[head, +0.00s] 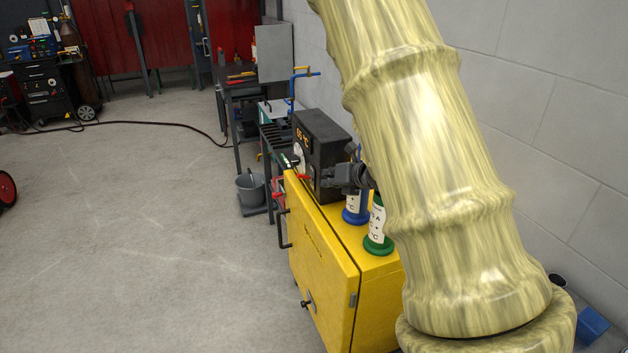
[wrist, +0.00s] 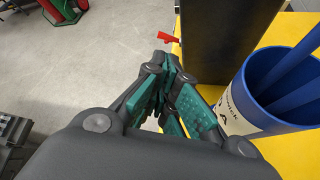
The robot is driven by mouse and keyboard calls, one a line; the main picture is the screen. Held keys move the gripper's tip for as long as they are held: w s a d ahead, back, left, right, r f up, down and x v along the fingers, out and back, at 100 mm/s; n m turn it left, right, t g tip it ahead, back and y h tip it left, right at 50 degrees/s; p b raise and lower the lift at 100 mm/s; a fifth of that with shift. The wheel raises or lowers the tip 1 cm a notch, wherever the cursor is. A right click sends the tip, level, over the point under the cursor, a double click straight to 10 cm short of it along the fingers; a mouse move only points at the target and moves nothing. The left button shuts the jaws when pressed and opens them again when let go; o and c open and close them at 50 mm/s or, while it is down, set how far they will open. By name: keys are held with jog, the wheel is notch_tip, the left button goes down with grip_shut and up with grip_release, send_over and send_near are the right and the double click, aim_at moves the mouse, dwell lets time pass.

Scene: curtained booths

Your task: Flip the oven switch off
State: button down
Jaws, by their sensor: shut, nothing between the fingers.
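The oven is a black box (head: 318,140) with an orange display, standing on a yellow cabinet (head: 322,255). Its dark side (wrist: 220,35) fills the upper right of the wrist view. A small red lever (wrist: 168,38), which looks like the switch, sticks out at the oven's front edge. Red also shows just left of my gripper in the head view. My gripper (wrist: 165,68) is shut and empty, beside the oven, with its fingertips pointing toward the red lever. They appear close to it; I cannot tell whether they touch. The oven's lower front is partly hidden in the head view.
A blue container (wrist: 262,85) stands close to the right of my gripper on the cabinet top. A green container (head: 378,235) stands nearer. A wall is on the right.

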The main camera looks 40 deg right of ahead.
jog(key=p, duration=0.5)
send_near(304, 177)
jog(key=w+a+f, duration=0.2)
jog(key=w+f, duration=0.1)
jog(key=w, duration=0.2)
jog(key=shift+w+d+f+p, duration=0.15)
jog(key=shift+w+f+p, duration=0.25)
jog(key=shift+f, duration=0.2)
jog(key=shift+f+b, duration=0.1)
jog(key=shift+b, duration=0.2)
